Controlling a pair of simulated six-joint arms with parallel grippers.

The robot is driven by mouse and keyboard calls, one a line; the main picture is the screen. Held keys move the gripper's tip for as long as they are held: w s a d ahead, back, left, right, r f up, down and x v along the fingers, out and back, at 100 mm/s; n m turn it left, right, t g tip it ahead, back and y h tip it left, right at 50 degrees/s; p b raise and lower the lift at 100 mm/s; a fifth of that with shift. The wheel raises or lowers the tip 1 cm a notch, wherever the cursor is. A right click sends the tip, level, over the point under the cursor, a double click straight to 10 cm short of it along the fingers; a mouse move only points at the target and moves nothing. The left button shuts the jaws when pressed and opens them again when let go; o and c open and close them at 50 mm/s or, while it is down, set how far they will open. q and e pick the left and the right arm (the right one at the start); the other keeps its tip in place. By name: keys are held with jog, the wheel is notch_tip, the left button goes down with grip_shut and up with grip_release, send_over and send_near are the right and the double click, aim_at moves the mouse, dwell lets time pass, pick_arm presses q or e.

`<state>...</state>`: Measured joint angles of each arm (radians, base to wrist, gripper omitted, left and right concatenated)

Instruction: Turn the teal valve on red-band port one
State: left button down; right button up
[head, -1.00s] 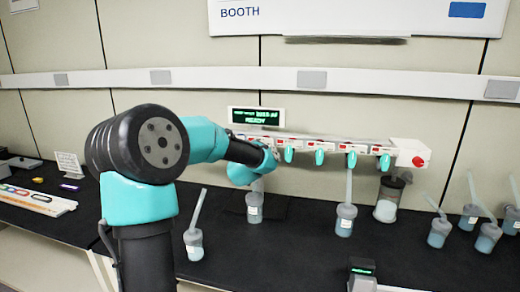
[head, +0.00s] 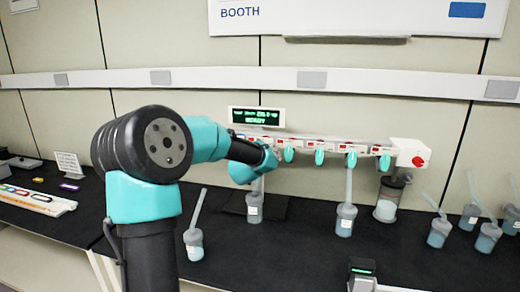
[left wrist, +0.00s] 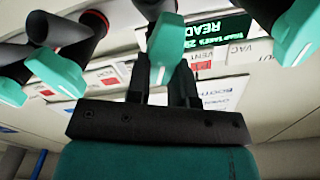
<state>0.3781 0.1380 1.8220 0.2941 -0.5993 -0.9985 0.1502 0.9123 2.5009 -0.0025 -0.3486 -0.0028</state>
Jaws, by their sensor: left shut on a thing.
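A white manifold (head: 337,148) on the bench carries a row of teal valves, with one hanging free at the left (head: 289,155) and more to its right (head: 320,158). My left arm reaches to the manifold's left end and hides part of it. In the left wrist view my left gripper (left wrist: 163,78) is shut on a teal valve (left wrist: 163,45), its black fingers on either side. Other teal valves show at the left (left wrist: 56,72) and right (left wrist: 298,25). A red band (left wrist: 97,18) shows on a dark port at the upper left. My right gripper is not in view.
A green display (head: 256,116) stands behind the manifold. Flasks stand below it (head: 345,220) (head: 254,210), at the front left (head: 193,244) and at the right (head: 439,232). A red knob (head: 418,161) is at the manifold's right end. The middle bench front is mostly clear.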

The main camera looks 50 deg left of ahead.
pick_arm(q)
jog(key=shift+n, duration=0.3)
jog(key=shift+s+a+n, duration=0.1)
jog(key=shift+a+n, duration=0.05)
jog(key=shift+n, duration=0.95)
jog(key=shift+s+a+n, duration=0.1)
jog(key=shift+n, duration=1)
jog(key=c, duration=1)
grip_release()
jog(key=shift+r, duration=0.1)
jog(key=shift+s, duration=0.1)
jog(key=v, duration=1.7)
jog(key=shift+d, duration=0.1)
